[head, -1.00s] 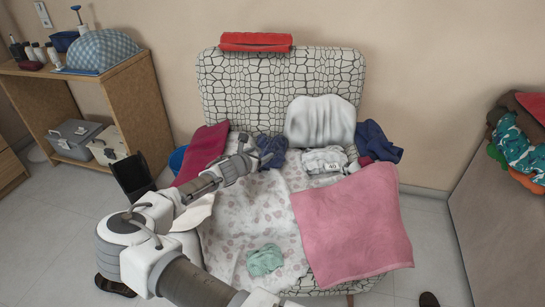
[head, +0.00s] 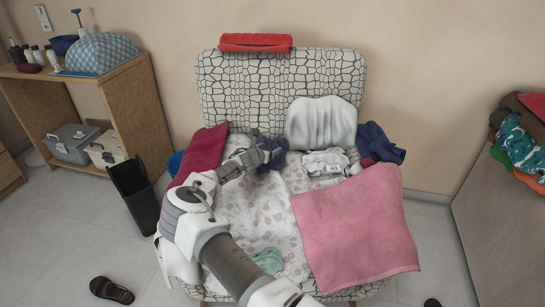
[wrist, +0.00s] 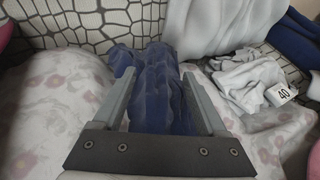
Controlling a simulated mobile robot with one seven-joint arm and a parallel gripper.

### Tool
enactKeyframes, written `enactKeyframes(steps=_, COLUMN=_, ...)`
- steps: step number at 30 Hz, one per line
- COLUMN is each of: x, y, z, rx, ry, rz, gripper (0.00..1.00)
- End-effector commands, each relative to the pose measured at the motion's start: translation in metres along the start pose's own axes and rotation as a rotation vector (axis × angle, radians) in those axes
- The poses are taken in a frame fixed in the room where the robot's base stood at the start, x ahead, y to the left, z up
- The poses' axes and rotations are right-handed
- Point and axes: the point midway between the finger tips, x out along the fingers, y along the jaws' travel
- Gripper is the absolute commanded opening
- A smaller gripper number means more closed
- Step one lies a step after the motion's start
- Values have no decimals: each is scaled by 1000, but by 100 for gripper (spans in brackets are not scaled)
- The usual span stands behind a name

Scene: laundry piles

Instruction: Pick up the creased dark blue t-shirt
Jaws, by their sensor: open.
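A creased dark blue cloth (head: 277,148), apparently the t-shirt, lies crumpled on the chair seat against the backrest. My gripper (head: 261,155) is at its near left side in the head view. In the wrist view, the cloth (wrist: 156,90) shows between the two open fingers of my gripper (wrist: 158,78) and extends beyond their tips. I cannot tell whether the fingers touch it. A second dark blue cloth (head: 380,142) lies at the right of the seat, and part of it shows at the wrist view's right edge (wrist: 298,38).
The patterned chair (head: 225,85) has a red folded cloth (head: 256,42) on top. A white cushion (head: 320,123), a grey-white garment with a 40 tag (head: 325,162), a pink towel (head: 358,225), a dark red cloth (head: 202,152) and a mint cloth (head: 268,261) surround the cloth.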

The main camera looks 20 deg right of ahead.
Motion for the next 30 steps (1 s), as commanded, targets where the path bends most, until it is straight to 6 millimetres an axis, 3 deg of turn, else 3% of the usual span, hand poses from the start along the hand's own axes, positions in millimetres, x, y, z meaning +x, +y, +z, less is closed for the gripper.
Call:
enactKeyframes(steps=15, x=48, y=3, z=-3, rx=3, ry=0, rz=0, gripper=75)
enactKeyframes(steps=26, x=52, y=4, z=-2, rx=1, ry=0, rz=1, gripper=75)
enactKeyframes(steps=30, x=52, y=4, z=-2, rx=1, ry=0, rz=1, gripper=50)
